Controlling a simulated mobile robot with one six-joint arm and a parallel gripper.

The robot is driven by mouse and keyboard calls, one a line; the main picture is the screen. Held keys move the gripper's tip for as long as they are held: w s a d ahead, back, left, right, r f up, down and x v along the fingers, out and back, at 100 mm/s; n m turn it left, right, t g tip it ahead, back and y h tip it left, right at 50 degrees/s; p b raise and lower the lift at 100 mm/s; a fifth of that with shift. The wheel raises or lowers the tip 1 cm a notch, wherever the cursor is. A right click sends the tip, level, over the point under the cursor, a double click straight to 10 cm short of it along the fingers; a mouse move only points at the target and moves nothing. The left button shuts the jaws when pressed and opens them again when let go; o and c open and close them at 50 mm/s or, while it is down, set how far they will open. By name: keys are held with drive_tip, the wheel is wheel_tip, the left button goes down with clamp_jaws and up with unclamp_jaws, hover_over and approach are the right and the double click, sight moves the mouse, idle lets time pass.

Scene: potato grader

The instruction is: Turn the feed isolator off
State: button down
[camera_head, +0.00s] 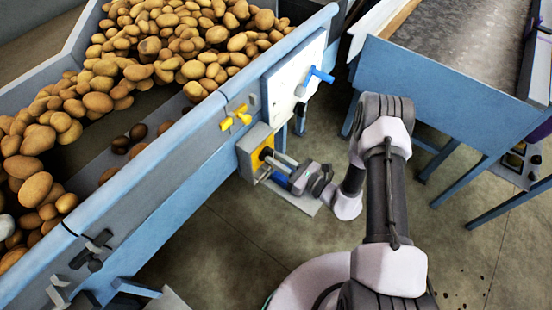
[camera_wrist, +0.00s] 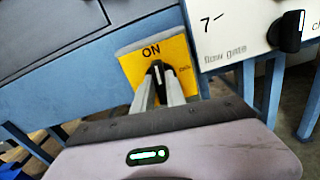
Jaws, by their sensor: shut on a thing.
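The feed isolator is a yellow plate (camera_head: 255,138) on the side of the blue potato trough. In the wrist view the plate (camera_wrist: 185,62) shows the word ON above a black knob (camera_wrist: 156,68). Part of another word at the plate's right is too small to read. My gripper (camera_wrist: 157,76) is shut on the knob, with one finger on each side of it; the fingers cover the knob's sides and the lower middle of the plate. In the head view my gripper (camera_head: 271,158) reaches the plate from the right.
A white panel (camera_head: 284,86) with a blue handle (camera_head: 320,75) is just above and right of the isolator; the wrist view shows its black knob (camera_wrist: 287,32) and "flow gate" lettering. A yellow handle (camera_head: 236,118) is up and left. A blue table (camera_head: 415,85) stands right.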

drive_tip(key=m, duration=0.4)
drive_tip(key=shift+d, duration=0.1)
drive_tip(key=shift+w+d+f+m, duration=0.1)
drive_tip(key=shift+f+m, duration=0.05)
drive_tip(key=shift+m, duration=1.95)
drive_tip(key=shift+w+a+f+m, duration=0.1)
drive_tip(key=shift+m, duration=2)
drive_tip(key=shift+d+f+m, duration=0.1)
drive_tip(key=shift+f+m, duration=0.05)
drive_tip(key=shift+m, duration=1.95)
drive_tip(key=c, duration=1.4)
unclamp_jaws()
drive_tip(key=shift+o, duration=0.2)
